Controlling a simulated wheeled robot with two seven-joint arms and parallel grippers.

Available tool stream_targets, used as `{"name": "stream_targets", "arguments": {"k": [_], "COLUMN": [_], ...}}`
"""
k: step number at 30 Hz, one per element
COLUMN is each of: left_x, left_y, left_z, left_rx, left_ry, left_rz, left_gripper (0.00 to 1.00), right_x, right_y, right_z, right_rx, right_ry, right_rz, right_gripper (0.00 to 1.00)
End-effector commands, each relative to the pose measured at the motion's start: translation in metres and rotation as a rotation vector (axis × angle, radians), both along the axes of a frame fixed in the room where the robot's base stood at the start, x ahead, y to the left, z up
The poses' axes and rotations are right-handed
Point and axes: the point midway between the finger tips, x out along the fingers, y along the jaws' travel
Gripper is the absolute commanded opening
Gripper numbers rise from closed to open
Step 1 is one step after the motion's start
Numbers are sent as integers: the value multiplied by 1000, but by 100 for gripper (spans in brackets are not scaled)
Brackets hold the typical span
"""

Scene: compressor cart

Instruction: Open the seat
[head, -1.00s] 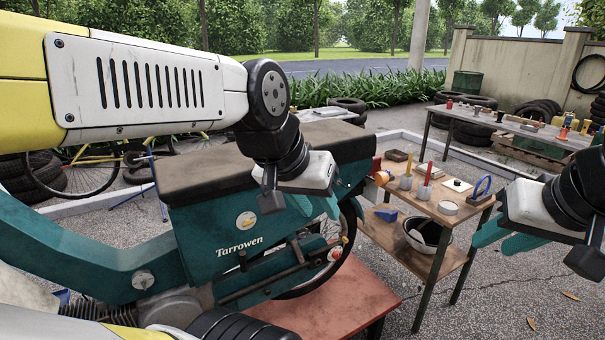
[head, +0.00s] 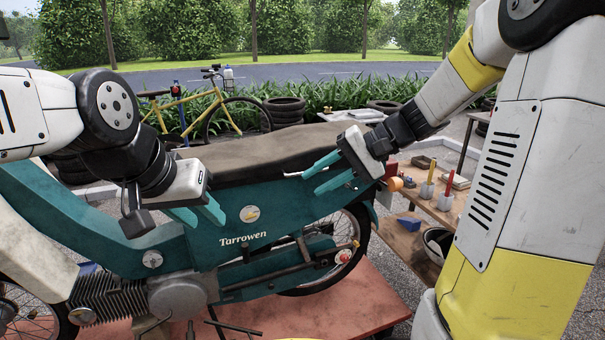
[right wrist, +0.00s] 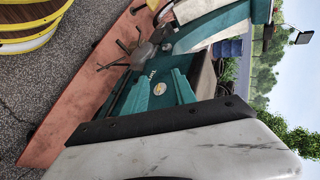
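The teal moped marked "Tarrowen" (head: 243,238) stands in the middle of the head view. Its long dark brown seat (head: 262,148) lies flat and closed on the teal body. My left gripper (head: 198,216) has its two teal fingers apart and empty, in front of the side panel below the seat's front part. My right gripper (head: 308,184) has its fingers apart, by the seat's lower side edge towards the rear. Whether its fingers touch the seat is unclear. In the right wrist view its teal fingers (right wrist: 158,96) blend with the teal body panel.
The moped stands on a red platform (head: 330,300). A wooden bench (head: 412,240) with tools and pots is to the right, partly behind my right arm. A yellow bicycle (head: 205,108) and stacked tyres (head: 285,110) are behind the moped.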

Motion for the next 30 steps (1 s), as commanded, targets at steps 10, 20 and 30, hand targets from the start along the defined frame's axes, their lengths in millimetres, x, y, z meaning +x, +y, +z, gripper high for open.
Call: {"name": "stream_targets", "arguments": {"k": [10,20,30], "left_x": [0,0,0], "left_y": [0,0,0], "left_z": [0,0,0], "left_rx": [0,0,0], "left_ry": [0,0,0], "left_rz": [0,0,0], "left_gripper": [36,36,36], "right_x": [151,192,215], "right_y": [-38,-52,-5], "right_z": [-60,-85,-92], "right_rx": [420,510,509], "right_ry": [-17,-72,-71], "right_rz": [-228,-311,-309], "right_gripper": [33,33,33]}}
